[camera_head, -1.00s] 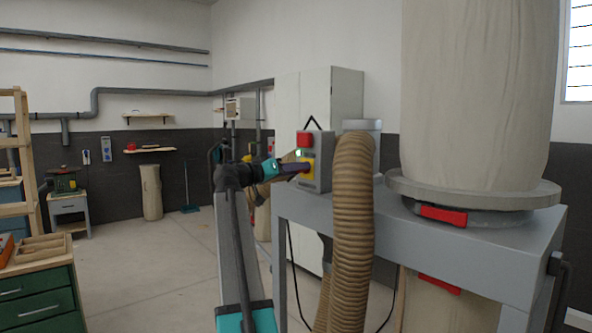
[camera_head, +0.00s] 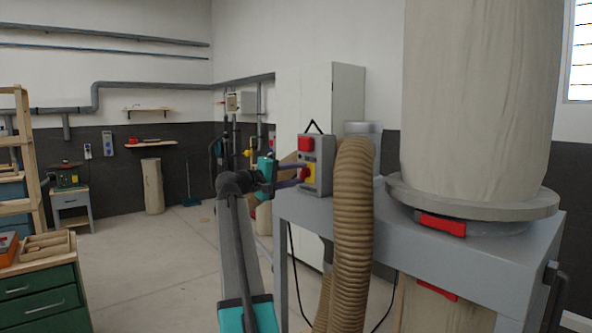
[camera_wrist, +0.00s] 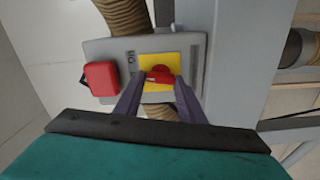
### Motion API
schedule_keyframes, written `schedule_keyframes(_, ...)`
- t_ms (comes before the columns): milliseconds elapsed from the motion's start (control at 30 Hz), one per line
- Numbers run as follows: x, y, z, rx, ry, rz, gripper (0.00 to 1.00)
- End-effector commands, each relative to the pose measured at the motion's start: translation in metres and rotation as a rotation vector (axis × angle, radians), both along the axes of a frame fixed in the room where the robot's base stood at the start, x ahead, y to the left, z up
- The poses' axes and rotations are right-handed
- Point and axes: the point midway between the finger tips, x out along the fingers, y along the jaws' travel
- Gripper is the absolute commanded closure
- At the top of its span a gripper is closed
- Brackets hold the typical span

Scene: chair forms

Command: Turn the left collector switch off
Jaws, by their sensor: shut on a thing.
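The collector switch is a grey box (camera_head: 321,165) on the collector's frame, with a yellow plate (camera_head: 311,172) and a red block (camera_head: 305,143) above it. In the wrist view the box (camera_wrist: 195,50) shows its yellow plate (camera_wrist: 175,65), a red rotary knob (camera_wrist: 159,75) on that plate and the red block (camera_wrist: 101,79) to the left. My gripper (camera_wrist: 159,78) has its two dark fingers on either side of the knob, shut on it. In the head view my gripper (camera_head: 302,173) reaches the box from the left; the knob is hidden there.
A ribbed brown hose (camera_head: 352,230) hangs just right of the box. The grey collector frame (camera_head: 470,255) carries a large cloth bag (camera_head: 475,100) with red clamps. A green drawer cabinet (camera_head: 42,290) stands at the left. The floor (camera_head: 150,260) between is clear.

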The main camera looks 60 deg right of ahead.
Motion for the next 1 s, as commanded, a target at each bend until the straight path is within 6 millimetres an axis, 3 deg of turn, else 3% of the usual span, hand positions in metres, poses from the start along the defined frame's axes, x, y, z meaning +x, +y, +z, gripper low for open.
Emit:
schedule_keyframes(333, 0.0019, -0.0010, 0.0036, 0.053, 0.183, 0.007, 0.86)
schedule_keyframes(867, 0.0014, -0.0015, 0.0023, 0.065, 0.218, 0.005, 0.86)
schedule_keyframes(900, 0.0014, -0.0015, 0.0023, 0.064, 0.217, 0.005, 0.61)
schedule_keyframes(1000, 0.0010, -0.0015, 0.0019, 0.065, 0.216, 0.004, 0.45)
